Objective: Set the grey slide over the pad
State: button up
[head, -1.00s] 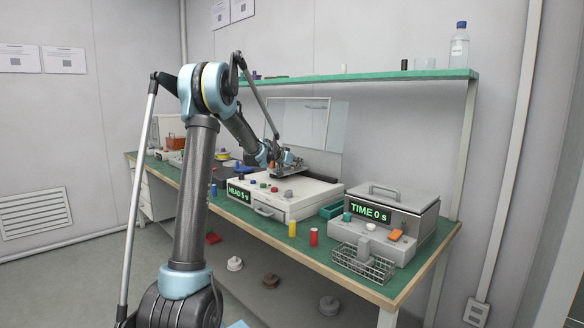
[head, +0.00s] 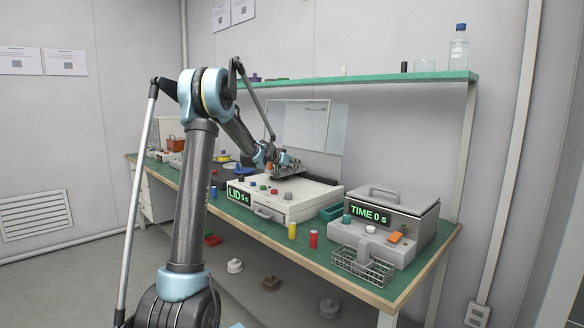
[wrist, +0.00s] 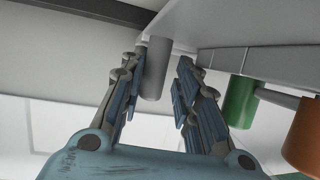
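The grey slide cannot be told apart for sure. A grey cylindrical peg (wrist: 155,68) shows in the wrist view, below a pale panel. My gripper (wrist: 160,90) has its fingers apart on either side of this peg; a gap shows on the right, and contact on the left cannot be told. In the head view my gripper (head: 286,166) is over the back of the white machine (head: 305,205), whose display reads LID with a seconds count. The pad cannot be made out.
Green (wrist: 240,100) and orange (wrist: 303,135) cylinders stand close to the right finger in the wrist view. Yellow (head: 292,231) and red (head: 313,239) cylinders stand before the machine. A grey lidded box (head: 398,218) and wire basket (head: 365,268) are at right.

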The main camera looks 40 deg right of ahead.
jog(key=shift+a, duration=0.1)
jog(key=v, duration=1.1)
jog(key=shift+a+r, duration=0.2)
jog(key=shift+a, duration=0.2)
dwell(0.3)
